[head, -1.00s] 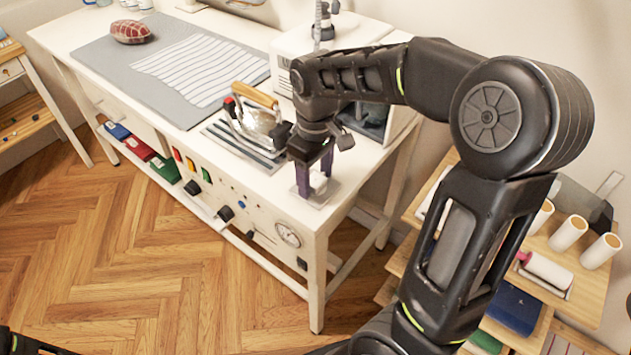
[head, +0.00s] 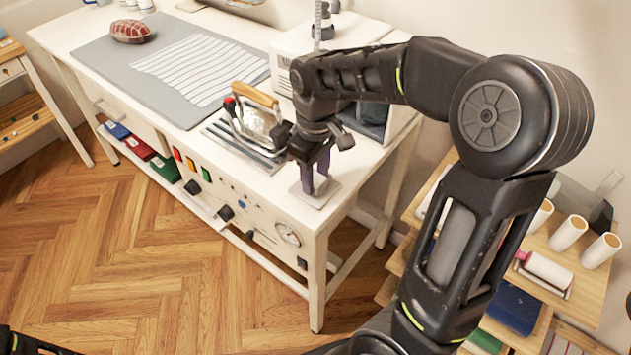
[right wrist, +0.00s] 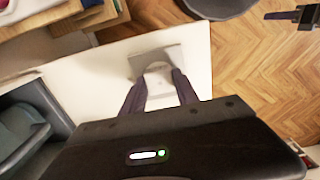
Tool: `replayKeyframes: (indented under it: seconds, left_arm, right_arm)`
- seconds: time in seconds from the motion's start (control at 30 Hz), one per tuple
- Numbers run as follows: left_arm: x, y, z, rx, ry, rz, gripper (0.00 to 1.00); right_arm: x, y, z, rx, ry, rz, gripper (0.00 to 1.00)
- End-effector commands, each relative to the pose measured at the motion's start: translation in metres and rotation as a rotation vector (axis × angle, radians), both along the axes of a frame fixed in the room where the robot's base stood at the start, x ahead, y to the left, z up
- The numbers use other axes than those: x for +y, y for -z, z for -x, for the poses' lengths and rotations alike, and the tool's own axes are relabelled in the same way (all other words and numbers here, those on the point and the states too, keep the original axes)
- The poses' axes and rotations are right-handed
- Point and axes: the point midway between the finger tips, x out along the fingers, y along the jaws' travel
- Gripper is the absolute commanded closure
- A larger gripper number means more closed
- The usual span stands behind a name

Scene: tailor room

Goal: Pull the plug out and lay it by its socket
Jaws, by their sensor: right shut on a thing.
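The socket plate (head: 318,196) is a pale square on the near right corner of the white table. My right gripper (head: 315,187) points down over it, its purple fingers close together. In the right wrist view the fingers (right wrist: 160,85) are shut on the white plug (right wrist: 158,76), which stands at the socket plate (right wrist: 172,56). The fingers hide part of the plug, and I cannot tell whether it is still seated. A dark part of my left arm (head: 30,345) shows at the bottom left edge; its finger opening cannot be made out.
An iron (head: 258,118) with a wooden handle rests on a striped pad left of my right gripper. A white machine (head: 290,50) stands behind. The table front (head: 250,215) carries knobs and a gauge. A shelf with white rolls (head: 568,233) stands at the right.

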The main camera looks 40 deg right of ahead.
Motion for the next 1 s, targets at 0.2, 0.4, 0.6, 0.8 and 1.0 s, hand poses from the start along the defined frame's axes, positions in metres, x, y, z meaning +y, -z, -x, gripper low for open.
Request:
replayKeyframes:
  seconds: [0.2, 0.4, 0.6, 0.8, 1.0]
  left_arm:
    - [0.0, 0.0, 0.0, 0.0, 0.0, 0.0, 1.0]
    - [0.0, 0.0, 0.0, 0.0, 0.0, 0.0, 1.0]
    - [0.0, 0.0, 0.0, 0.0, 0.0, 0.0, 1.0]
    - [0.0, -0.0003, 0.0, 0.0, 0.0, 0.0, 1.0]
    - [0.0, -0.0049, 0.0, 0.0, 0.0, 0.0, 1.0]
  right_arm:
    - [0.0, -0.0001, 0.0, 0.0, 0.0, 0.0, 0.87]
    - [0.0, -0.0001, 0.0, 0.0, 0.0, 0.0, 1.0]
    - [0.0, -0.0001, 0.0, 0.0, 0.0, 0.0, 1.0]
    - [0.0, -0.0005, -0.0001, -0.001, 0.0, 0.0, 1.0]
    - [0.0001, -0.006, -0.0002, -0.001, 0.0, 0.0, 1.0]
